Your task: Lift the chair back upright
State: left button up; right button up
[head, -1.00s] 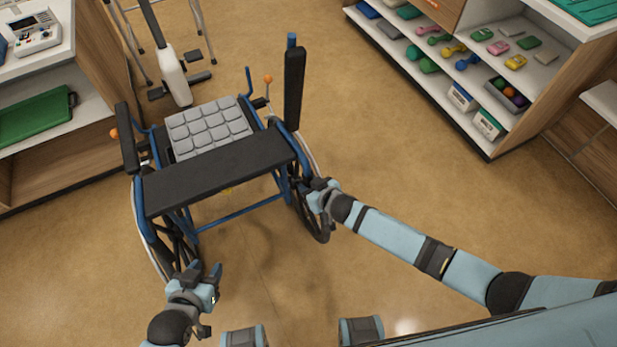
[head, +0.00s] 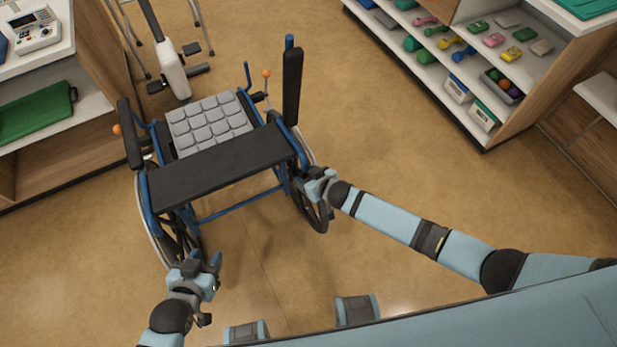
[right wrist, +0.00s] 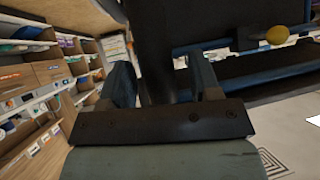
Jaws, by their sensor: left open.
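The chair is a blue-framed wheelchair in the head view, with a grey padded cushion (head: 210,122) and a wide black panel (head: 220,167) on the near side. Black padded bars (head: 292,85) stand out at both sides, and the large wheels are partly hidden. I cannot tell its exact tilt. My left gripper (head: 204,264) is open and empty, close to the near left wheel. My right gripper (head: 312,180) is at the chair's right side, by the wheel. In the right wrist view its fingers (right wrist: 160,80) stand apart with a dark bar (right wrist: 153,40) between them; grip is unclear.
A shelf unit with dumbbells and boxes (head: 475,75) stands at the upper right. A cabinet with a green case (head: 35,115) is at the left. Exercise equipment (head: 170,60) stands behind the chair. The floor (head: 390,140) between chair and right shelf is clear.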

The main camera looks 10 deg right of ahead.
jog(key=shift+s, duration=0.1)
jog(key=shift+s+d, duration=0.15)
jog(key=v, duration=1.3)
jog(key=shift+r+p, duration=0.25)
jog(key=shift+p, duration=0.2)
jog(key=shift+s, duration=0.15)
